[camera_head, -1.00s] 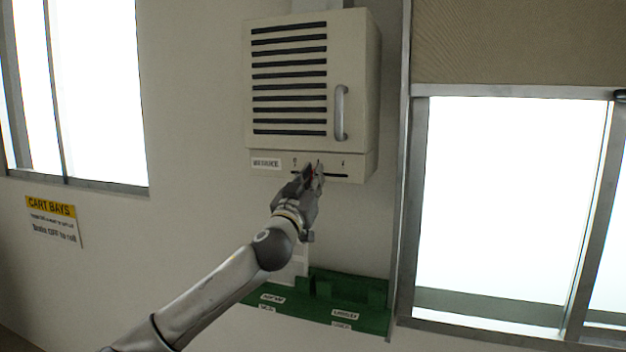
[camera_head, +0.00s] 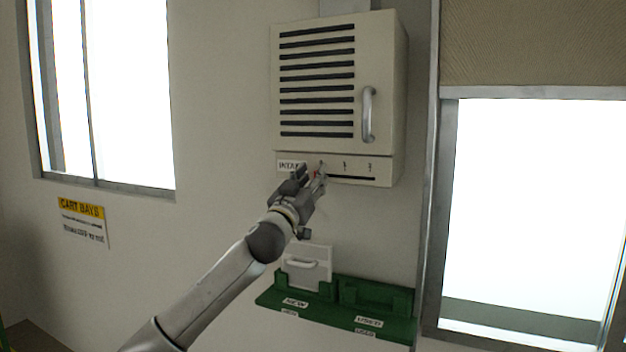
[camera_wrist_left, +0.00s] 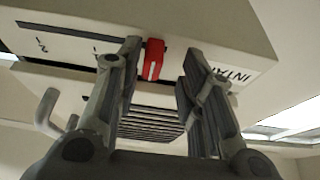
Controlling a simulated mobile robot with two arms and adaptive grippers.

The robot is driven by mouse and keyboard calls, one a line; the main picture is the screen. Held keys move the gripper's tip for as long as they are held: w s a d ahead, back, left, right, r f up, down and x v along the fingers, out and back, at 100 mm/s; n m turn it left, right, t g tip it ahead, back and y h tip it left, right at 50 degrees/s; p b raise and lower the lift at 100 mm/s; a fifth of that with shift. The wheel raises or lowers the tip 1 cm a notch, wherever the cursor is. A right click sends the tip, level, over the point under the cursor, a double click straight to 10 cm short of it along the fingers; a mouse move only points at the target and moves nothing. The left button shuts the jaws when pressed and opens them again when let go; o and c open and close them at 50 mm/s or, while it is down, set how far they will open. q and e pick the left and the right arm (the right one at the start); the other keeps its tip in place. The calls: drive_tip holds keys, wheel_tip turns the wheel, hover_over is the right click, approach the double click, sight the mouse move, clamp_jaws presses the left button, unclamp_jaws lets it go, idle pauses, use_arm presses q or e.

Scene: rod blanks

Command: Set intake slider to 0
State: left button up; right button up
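The intake slider is a red knob (camera_wrist_left: 153,60) on the lower panel (camera_head: 384,172) of a beige wall cabinet. In the head view its red (camera_head: 313,173) shows partly behind my fingers, near the leftmost mark and the left end of the dark slot (camera_head: 352,178). The INTAKE label (camera_wrist_left: 235,80) shows upside down in the wrist view. My left gripper (camera_head: 311,176) is at the panel with its fingers apart. In the wrist view the knob is between the fingers (camera_wrist_left: 163,58), close to the left-hand finger; I cannot tell whether they touch. My right gripper is out of view.
The cabinet (camera_head: 398,90) has a vented door with a metal handle (camera_head: 369,115). Below it a green rack (camera_head: 350,318) on the wall holds a pale panel (camera_head: 318,254). Windows flank the wall, and a CART BAYS sign (camera_head: 82,222) hangs at the left.

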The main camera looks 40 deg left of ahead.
use_arm(q)
drive_tip(key=shift+d+f, duration=0.1)
drive_tip(key=shift+d, duration=0.1)
drive_tip(key=v, duration=1.1)
drive_tip(key=shift+s, duration=0.45)
drive_tip(key=shift+a+f, duration=0.1)
